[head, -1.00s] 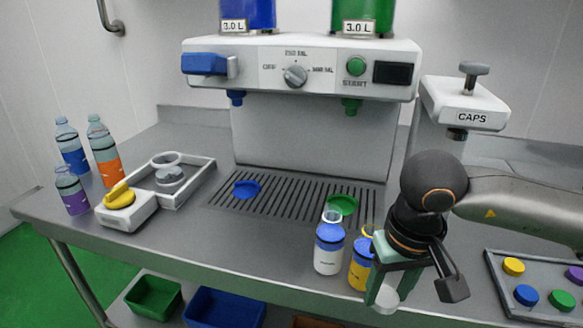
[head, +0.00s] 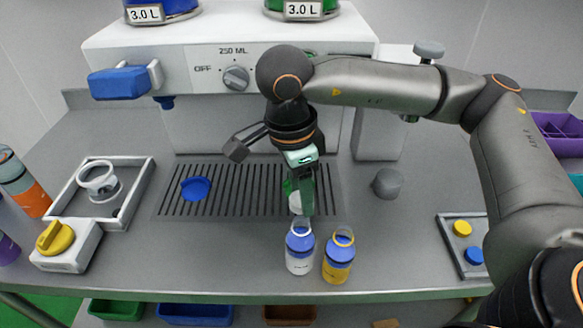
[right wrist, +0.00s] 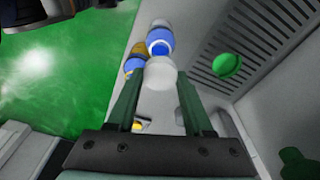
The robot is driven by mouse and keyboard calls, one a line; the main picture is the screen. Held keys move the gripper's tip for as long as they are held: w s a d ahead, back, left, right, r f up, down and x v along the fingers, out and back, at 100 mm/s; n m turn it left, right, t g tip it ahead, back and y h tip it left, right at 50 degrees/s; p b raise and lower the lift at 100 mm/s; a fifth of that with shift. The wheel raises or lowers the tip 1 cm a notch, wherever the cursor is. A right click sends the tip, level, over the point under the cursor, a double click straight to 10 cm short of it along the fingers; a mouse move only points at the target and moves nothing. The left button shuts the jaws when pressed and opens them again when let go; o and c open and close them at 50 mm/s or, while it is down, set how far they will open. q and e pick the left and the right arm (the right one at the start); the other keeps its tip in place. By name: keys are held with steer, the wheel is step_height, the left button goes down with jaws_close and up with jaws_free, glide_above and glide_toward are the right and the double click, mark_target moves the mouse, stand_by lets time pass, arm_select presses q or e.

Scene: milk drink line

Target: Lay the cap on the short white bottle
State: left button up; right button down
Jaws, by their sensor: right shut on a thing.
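My right gripper (head: 304,195) is shut on a white cap (head: 295,203), which also shows between the fingers in the right wrist view (right wrist: 160,75). The gripper points down just behind the short white bottle (head: 299,265), on the machine side. The bottle has a blue band and a clear, open-looking neck; it stands upright on the counter, beyond the cap in the right wrist view (right wrist: 160,35). The cap is apart from the bottle in the head view; its height above the counter is hard to tell. My left gripper is not in view.
A yellow bottle (head: 337,268) with a blue band stands close to the right of the white one. Behind is the slotted drip grate (head: 240,195) with a blue disc (head: 196,188). A cap tray (head: 447,230) lies right. The counter left of the bottles is clear.

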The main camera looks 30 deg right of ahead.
mark_target(302, 222)
steer(key=shift+s+f, duration=0.1)
steer(key=shift+f, duration=0.15)
steer(key=shift+f+b, duration=1)
steer(key=shift+f, duration=0.6)
steer(key=shift+f+b, duration=0.8)
steer(key=shift+b, duration=0.05)
steer(key=shift+c, duration=1.1)
jaws_free()
steer(key=shift+r, duration=0.1)
steer(key=r, duration=0.4)
steer(key=a+r, duration=0.1)
steer(key=r, duration=0.7)
steer(key=shift+w+a+r+p, duration=0.15)
steer(key=shift+w+a+p, duration=0.05)
steer(key=shift+p, duration=0.1)
